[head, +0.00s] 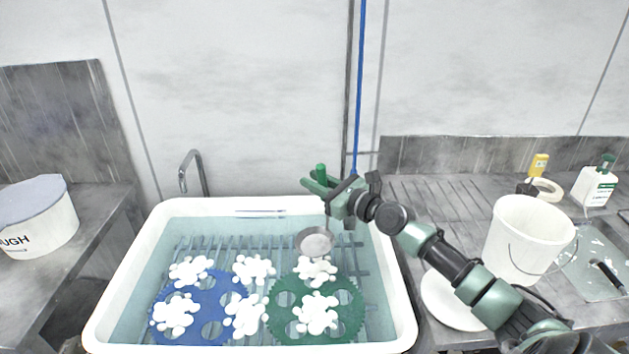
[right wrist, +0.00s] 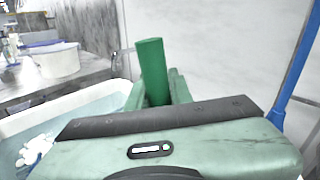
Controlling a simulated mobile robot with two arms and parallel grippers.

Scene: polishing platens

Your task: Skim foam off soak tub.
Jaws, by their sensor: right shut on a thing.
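The white soak tub (head: 129,262) is filled with clear water. Several white foam clumps, such as one at the middle (head: 253,268), float on it above a blue platen carrier (head: 208,298) and a green one (head: 345,300). My right gripper (head: 322,183) is over the tub's back right part, shut on the green handle of a skimmer. The skimmer's round grey bowl (head: 315,241) hangs below, just behind a foam clump (head: 315,270); I cannot tell whether it touches the water. The green handle (right wrist: 153,70) stands upright in the right wrist view. My left gripper is out of view.
A white bucket (head: 527,238) and a white plate (head: 447,300) are on the right counter, near my right arm. A labelled tub (head: 37,215) with a lid stands on the left counter. A tap (head: 193,170) and a blue pole (head: 359,90) rise behind the soak tub.

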